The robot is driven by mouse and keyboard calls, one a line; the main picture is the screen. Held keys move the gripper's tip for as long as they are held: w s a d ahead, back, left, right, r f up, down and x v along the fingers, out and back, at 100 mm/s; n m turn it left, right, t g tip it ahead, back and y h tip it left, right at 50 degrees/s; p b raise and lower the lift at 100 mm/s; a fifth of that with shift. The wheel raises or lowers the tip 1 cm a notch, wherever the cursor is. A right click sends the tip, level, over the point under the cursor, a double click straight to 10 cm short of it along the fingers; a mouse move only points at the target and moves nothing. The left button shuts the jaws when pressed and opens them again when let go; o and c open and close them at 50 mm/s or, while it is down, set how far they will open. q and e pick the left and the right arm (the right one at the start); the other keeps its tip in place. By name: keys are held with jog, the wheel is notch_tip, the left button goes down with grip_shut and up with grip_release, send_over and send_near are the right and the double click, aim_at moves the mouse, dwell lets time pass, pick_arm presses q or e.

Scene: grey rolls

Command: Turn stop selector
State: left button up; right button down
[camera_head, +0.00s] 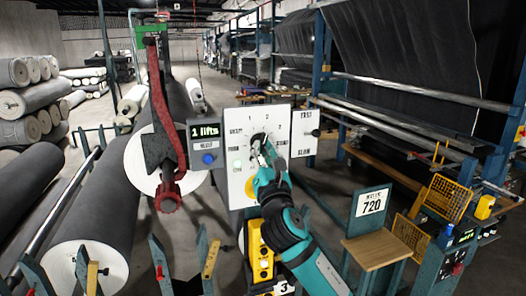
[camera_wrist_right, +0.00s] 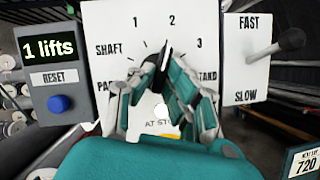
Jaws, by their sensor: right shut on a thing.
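The stop selector is a dark rotary knob (camera_wrist_right: 165,54) on a white panel (camera_wrist_right: 115,22); the panel also shows in the head view (camera_head: 239,187). Printed marks around the knob read SHAFT, 1, 2, 3 and others partly covered by my fingers. The knob's visible dark end points up, near the 2 in the wrist view. My right gripper (camera_head: 263,148) is shut on the knob, with its fingers on either side, and hides most of it. Lower print, "AT STO...", is partly covered. My left gripper is not in view.
Left of the panel are a "1 lifts" display (camera_wrist_right: 50,47) and a blue RESET button (camera_wrist_right: 60,104). A FAST/SLOW lever (camera_wrist_right: 289,40) stands out at the right. A red arm (camera_head: 161,110) and large fabric roll (camera_head: 95,210) are at the left.

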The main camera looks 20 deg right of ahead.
jog(key=m+h, duration=0.1)
jog(key=m, duration=0.1)
jog(key=m+g+h, duration=0.1)
jog(key=m, duration=0.1)
jog(key=shift+a+r+m+p, duration=0.15)
jog(key=shift+m+p, duration=0.15)
jog(key=shift+m, duration=0.1)
jog(key=shift+a+r+m+g+h+p, duration=0.2)
jog(key=shift+m+g+p, duration=0.55)
jog(key=shift+m, duration=1.45)
jog(key=shift+d+r+m+g+h+p, duration=0.1)
jog(key=shift+m+g+h+p, duration=0.5)
jog(key=shift+m, duration=1.6)
jog(key=shift+a+r+m+g+p, duration=0.1)
jog(key=shift+m+g+p, duration=0.85)
jog(key=shift+m, duration=1.25)
jog(key=shift+f, duration=0.1)
jog(key=c, duration=1.4)
grip_release()
jog(key=shift+d, duration=0.1)
jog(key=shift+o, duration=0.2)
jog(key=shift+s, duration=0.1)
